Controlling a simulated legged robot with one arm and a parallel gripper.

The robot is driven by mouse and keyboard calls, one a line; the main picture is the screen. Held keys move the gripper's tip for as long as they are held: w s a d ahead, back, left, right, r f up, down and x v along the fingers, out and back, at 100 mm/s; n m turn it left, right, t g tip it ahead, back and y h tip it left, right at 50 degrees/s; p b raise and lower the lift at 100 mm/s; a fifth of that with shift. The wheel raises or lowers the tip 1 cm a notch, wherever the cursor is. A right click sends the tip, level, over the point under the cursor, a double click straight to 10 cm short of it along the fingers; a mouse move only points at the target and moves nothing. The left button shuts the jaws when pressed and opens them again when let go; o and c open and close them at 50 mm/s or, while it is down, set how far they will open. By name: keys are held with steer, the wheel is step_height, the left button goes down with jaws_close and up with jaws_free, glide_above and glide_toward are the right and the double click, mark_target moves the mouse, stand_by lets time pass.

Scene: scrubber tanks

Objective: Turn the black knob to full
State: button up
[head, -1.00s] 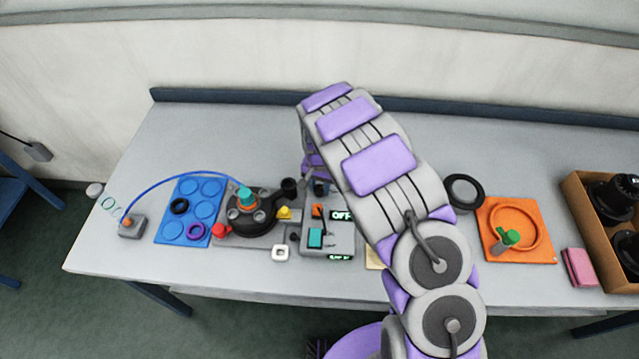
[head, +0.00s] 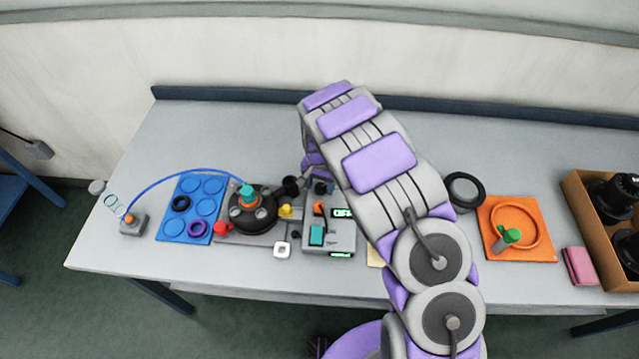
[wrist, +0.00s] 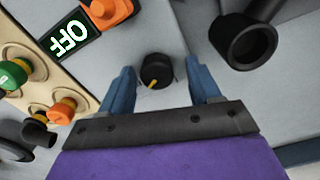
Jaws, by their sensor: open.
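The black knob (wrist: 157,70) is small and round with a yellow pointer mark, which points toward the bottom of the wrist view, slightly left. It stands on a grey panel. My gripper (wrist: 160,68) is open, with one blue finger on each side of the knob and a gap on both sides. Whether the fingers reach down to the knob's height I cannot tell. A lit display (wrist: 69,38) beside it reads OFF; the same display (head: 343,212) shows in the head view. In the head view my arm hides the gripper.
An orange switch (wrist: 107,10) lies left of the knob, and a black open cylinder (wrist: 243,41) stands close to the right finger. A black round unit (head: 252,213) with a blue tube sits left of the control box (head: 330,236). The back of the table is clear.

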mark_target(320, 185)
steer(key=shift+r, duration=0.1)
steer(key=shift+d+r, duration=0.1)
steer(key=shift+r, duration=0.2)
step_height(320, 185, up, 16)
steer(key=p, duration=0.1)
steer(key=shift+r+p, duration=0.25)
steer(key=shift+p, duration=0.15)
steer(key=shift+w, duration=0.1)
